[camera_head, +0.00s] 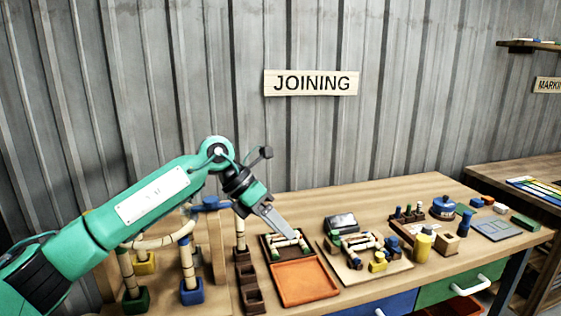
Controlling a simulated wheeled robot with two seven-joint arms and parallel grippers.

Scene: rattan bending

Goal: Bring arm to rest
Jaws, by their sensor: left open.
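My left arm (150,205), green with dark joints, reaches in from the left. Its gripper (276,224) hangs above the workbench over a dark tray (268,243) that holds short bamboo-like pieces with green ends (290,245). The gripper is open, and I see nothing held in it. Its fingertips overlap the tray's pieces in the picture, and I cannot tell if they touch. A bent rattan frame (186,262) stands at the left in blue and green bases, partly hidden behind my arm. My right gripper does not show.
The workbench (385,196) is clear at the back. An orange tray (304,283) lies at the front. A board with rattan pieces (363,266), yellow and blue bottles (423,245) and a grey plate (494,229) fill the right side. A JOINING sign (311,83) hangs on the wall.

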